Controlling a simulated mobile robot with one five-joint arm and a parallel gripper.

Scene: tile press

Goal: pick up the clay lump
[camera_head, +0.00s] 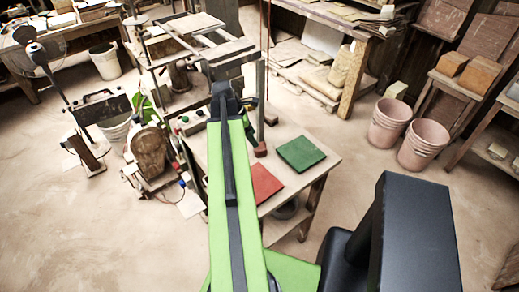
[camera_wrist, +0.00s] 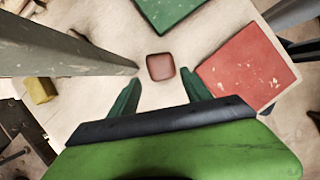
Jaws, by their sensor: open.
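The clay lump (camera_wrist: 160,67) is a small reddish-brown block with rounded corners, lying on the pale worktop (camera_wrist: 215,45) in the wrist view. In the head view a small reddish lump (camera_head: 260,150) shows at the same place, left of the green tile. My gripper (camera_wrist: 159,77) is open, with one dark green finger on each side, lower in the picture than the lump. The lump lies ahead of the gap between the fingertips, and nothing is held. I cannot tell the height of the fingers above it. In the head view my arm largely hides the gripper.
A green square (camera_wrist: 168,8) and a red square (camera_wrist: 248,66) lie flat near the lump. A grey post (camera_wrist: 70,55) ends close to the lump's left side. A yellowish block (camera_wrist: 40,90) is farther left. Two pink buckets (camera_head: 390,122) stand on the floor.

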